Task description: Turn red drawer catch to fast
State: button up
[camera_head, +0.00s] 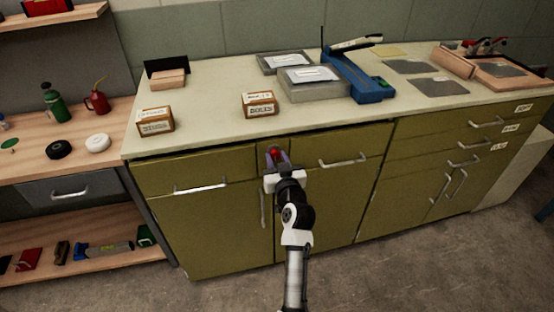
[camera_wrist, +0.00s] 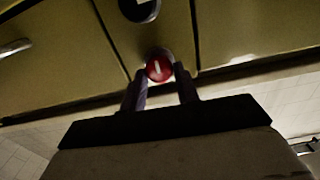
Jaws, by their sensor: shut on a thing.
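The red drawer catch (camera_head: 274,153) is a small round knob on the olive cabinet front, between two drawers under the worktop's front edge. In the wrist view the red catch (camera_wrist: 159,68) has a short pale mark on its face, running roughly up and down with a slight tilt. My gripper (camera_head: 277,158) reaches up to it from the front. In the wrist view my gripper's two fingers (camera_wrist: 161,88) stand on either side of the catch and are shut on it. The sides of the catch are partly hidden by the fingertips.
A black round fitting (camera_wrist: 140,8) sits on the same panel near the catch. Drawer handles (camera_head: 200,188) and (camera_head: 343,160) stick out on both sides. The worktop (camera_head: 215,108) above carries boxes, trays and a blue tool (camera_head: 360,82). The floor in front is clear.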

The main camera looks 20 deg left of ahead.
jog(key=m+p, duration=0.1)
jog(key=m, duration=0.3)
jog(key=shift+d+m, duration=0.1)
jog(key=shift+m, duration=0.2)
jog(key=m+p, duration=0.1)
jog(key=m, duration=0.3)
jog(key=shift+p, duration=0.4)
jog(key=m+p, duration=0.2)
jog(key=m, duration=0.3)
jog(key=shift+d+f+m+p, duration=0.15)
jog(key=shift+m+p, duration=0.85)
jog(key=shift+m, duration=0.9)
jog(key=o, duration=0.9)
jog(key=shift+o, duration=0.2)
jog(key=b+v, duration=0.4)
jog(key=v, duration=0.9)
jog(key=shift+s+d, duration=0.2)
jog(key=shift+s, duration=0.1)
